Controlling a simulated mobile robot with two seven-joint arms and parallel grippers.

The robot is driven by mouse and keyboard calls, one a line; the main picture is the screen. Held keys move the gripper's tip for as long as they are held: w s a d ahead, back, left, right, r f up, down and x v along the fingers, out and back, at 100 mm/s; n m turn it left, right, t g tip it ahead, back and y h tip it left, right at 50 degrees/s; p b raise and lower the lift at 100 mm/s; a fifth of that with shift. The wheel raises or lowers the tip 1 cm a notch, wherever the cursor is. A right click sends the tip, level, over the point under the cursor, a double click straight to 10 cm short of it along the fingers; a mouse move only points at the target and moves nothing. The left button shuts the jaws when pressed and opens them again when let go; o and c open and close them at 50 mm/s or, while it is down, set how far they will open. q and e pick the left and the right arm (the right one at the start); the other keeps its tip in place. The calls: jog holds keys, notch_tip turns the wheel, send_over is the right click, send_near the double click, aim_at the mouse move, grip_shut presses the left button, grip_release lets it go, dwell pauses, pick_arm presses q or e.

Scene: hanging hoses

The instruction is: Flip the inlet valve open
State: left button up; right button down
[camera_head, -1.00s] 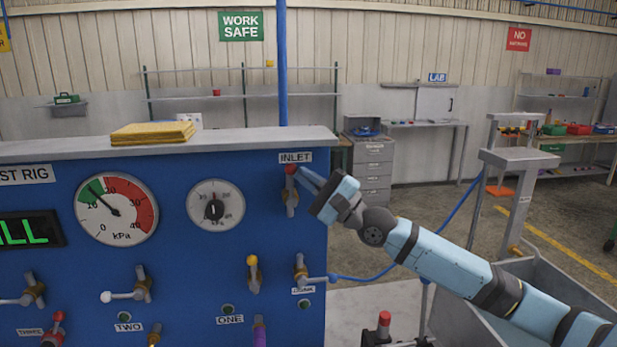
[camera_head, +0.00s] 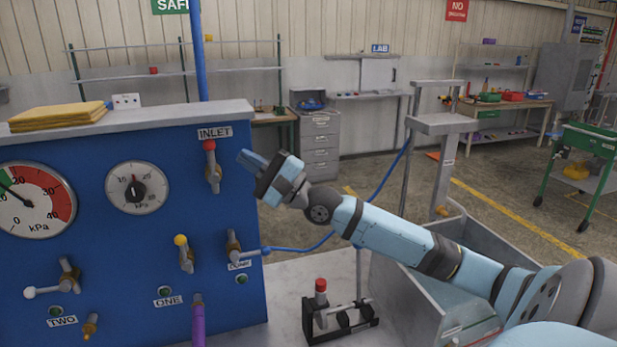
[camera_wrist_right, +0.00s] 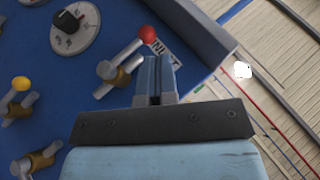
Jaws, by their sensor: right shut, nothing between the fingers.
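The inlet valve (camera_head: 212,168) is on the blue panel's upper right, under the INLET label (camera_head: 214,133). Its lever has a red knob and points up in the head view. It also shows in the right wrist view, where the red knob (camera_wrist_right: 147,34) lies just beyond my fingertips, left of them. My right gripper (camera_head: 247,158) is shut and empty, to the right of the valve and apart from it in the head view. It also shows in the right wrist view (camera_wrist_right: 155,62). My left gripper is out of view.
The blue panel (camera_head: 110,250) carries gauges and other valves, including one with a yellow knob (camera_head: 181,240). Its grey top ledge (camera_head: 170,116) juts above the INLET label. A blue hose (camera_head: 320,245) runs right from a lower valve. Open floor lies behind my right arm.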

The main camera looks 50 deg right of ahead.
jog(key=r+b+v, duration=0.1)
jog(key=b+v, duration=0.2)
jog(key=v, duration=0.5)
jog(key=shift+s+d, duration=0.45)
jog(key=shift+s, duration=0.1)
dwell(0.3)
